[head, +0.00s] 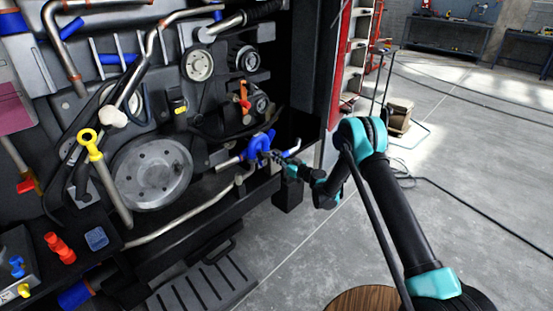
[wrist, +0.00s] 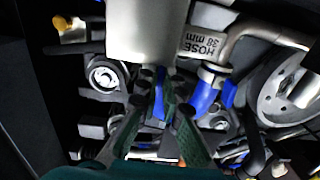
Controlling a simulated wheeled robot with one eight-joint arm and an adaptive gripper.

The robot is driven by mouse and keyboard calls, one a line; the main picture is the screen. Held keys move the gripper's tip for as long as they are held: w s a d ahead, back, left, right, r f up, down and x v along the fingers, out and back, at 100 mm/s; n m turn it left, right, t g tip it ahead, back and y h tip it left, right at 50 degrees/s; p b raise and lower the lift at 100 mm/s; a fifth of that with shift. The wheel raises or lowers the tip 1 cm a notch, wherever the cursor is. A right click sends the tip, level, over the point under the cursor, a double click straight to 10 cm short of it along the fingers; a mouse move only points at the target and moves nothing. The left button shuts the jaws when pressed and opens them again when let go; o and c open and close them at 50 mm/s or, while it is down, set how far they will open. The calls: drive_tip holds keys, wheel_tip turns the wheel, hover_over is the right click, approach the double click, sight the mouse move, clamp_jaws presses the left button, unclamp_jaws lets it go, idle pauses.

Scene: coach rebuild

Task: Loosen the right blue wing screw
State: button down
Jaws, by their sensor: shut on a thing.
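My gripper (head: 283,160) reaches in from the right at the lower right edge of the engine bay. In the wrist view its two dark green fingers (wrist: 161,88) are closed around a blue piece, the right blue wing screw (wrist: 159,101). A blue hose (head: 257,146) lies just left of the gripper. It also shows in the wrist view (wrist: 205,94), with another blue wing (wrist: 229,94) beside it.
A pale plate (wrist: 145,30) and a tag reading "HOSE 38 mm" (wrist: 202,44) are close to the fingers. A large grey pulley (head: 152,174) and metal pipes are to the left. A black post (head: 308,75) stands behind. Open floor (head: 460,160) lies right.

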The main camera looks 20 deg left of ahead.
drive_tip(key=c, duration=1.7)
unclamp_jaws()
drive_tip(key=shift+d, duration=0.1)
drive_tip(key=v, duration=0.7)
drive_tip(key=shift+s+d, duration=0.1)
